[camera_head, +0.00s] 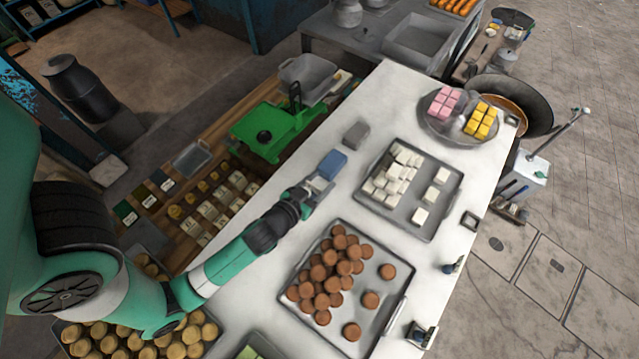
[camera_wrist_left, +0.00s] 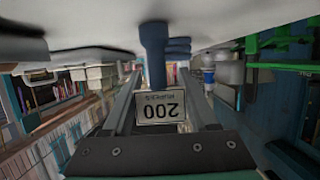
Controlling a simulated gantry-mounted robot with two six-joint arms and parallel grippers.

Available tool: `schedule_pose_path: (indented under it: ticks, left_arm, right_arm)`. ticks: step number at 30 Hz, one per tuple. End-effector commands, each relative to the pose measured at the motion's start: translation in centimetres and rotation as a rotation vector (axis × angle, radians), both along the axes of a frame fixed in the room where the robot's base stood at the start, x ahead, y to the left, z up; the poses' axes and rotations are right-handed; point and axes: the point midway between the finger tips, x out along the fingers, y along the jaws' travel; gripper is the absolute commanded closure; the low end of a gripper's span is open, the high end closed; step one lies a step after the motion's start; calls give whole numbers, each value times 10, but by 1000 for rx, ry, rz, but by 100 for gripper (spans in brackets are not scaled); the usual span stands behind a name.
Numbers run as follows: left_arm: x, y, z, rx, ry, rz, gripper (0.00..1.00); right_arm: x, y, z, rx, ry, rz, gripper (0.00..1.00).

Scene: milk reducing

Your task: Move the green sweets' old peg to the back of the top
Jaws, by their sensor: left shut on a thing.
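My left gripper (camera_head: 320,186) reaches over the white top (camera_head: 405,100) near its left edge. In the left wrist view, my left gripper (camera_wrist_left: 160,100) is shut on a blue peg (camera_wrist_left: 154,50). The peg carries a small white card (camera_wrist_left: 158,106) that reads 200, upside down; its smaller line is hard to read. In the head view the blue peg (camera_head: 332,164) shows just beyond the fingertips, close to the top; whether it touches is unclear. A tray of green pieces (camera_head: 262,348) is cut off at the bottom edge. My right gripper is out of view.
A grey block (camera_head: 356,134) stands just beyond the blue peg. Trays of white pieces (camera_head: 450,178) and brown rounds (camera_head: 370,335) lie to the right. Small holders (camera_head: 471,220) line the right edge. A green scale (camera_head: 275,130) stands left.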

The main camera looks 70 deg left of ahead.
Motion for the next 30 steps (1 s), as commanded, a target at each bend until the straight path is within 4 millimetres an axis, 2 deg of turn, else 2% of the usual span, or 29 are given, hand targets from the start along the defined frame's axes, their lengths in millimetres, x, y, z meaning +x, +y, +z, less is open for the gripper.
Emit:
schedule_pose_path:
  ticks: [4, 5, 9, 21, 25, 30]
  left_arm:
    - [0, 0, -5, 0, 0, 0, 96]
    - [0, 0, -3, 0, 0, 0, 36]
    - [0, 0, -3, 0, 0, 0, 11]
    - [-2, -2, 1, 0, 1, -1, 11]
    - [-20, -15, 7, -1, 2, -4, 11]
    - [-56, -41, 19, 1, 4, -11, 11]
  right_arm:
    - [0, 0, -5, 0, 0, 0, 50]
    - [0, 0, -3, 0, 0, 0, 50]
    - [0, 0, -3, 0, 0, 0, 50]
    - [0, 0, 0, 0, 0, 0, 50]
    - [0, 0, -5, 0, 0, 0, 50]
    - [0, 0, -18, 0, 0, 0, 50]
